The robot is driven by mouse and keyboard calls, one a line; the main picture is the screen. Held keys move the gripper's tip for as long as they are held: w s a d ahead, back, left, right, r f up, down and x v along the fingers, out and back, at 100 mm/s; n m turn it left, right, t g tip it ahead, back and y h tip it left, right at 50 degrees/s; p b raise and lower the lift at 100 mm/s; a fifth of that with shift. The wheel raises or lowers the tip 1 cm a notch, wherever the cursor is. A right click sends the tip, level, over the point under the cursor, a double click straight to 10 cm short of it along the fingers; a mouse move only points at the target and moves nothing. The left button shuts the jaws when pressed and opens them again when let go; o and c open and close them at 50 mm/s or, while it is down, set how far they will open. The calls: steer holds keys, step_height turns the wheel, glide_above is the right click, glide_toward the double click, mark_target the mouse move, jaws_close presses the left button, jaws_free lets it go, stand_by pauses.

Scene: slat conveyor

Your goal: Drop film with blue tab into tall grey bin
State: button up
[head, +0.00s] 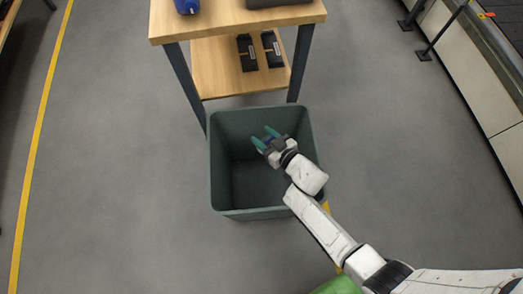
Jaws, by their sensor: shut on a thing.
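The tall grey bin (217,165) stands on the floor in the middle of the view, open at the top, with a dark grey-green wall. My gripper (262,136) is above the bin's opening, towards its far right part, with its teal fingers pointing to the far left. It is shut on the film, but the film is too small and indistinct to make out between the fingers, and its blue tab cannot be clearly seen. The part of the bin floor that shows looks empty; my arm hides the rest.
A wooden two-level table (235,20) stands just behind the bin, with a blue object (187,6) on top and two black items (259,52) on its lower shelf. A conveyor (480,75) runs along the right. A green object (338,286) is at the bottom edge. Floor left is clear.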

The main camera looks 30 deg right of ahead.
steer(key=shift+f+b, duration=2.85)
steer(key=shift+f, duration=0.05)
steer(key=o, duration=1.1)
steer(key=shift+p+v, duration=0.9)
steer(key=shift+v, duration=2.9)
steer(key=shift+d, duration=0.1)
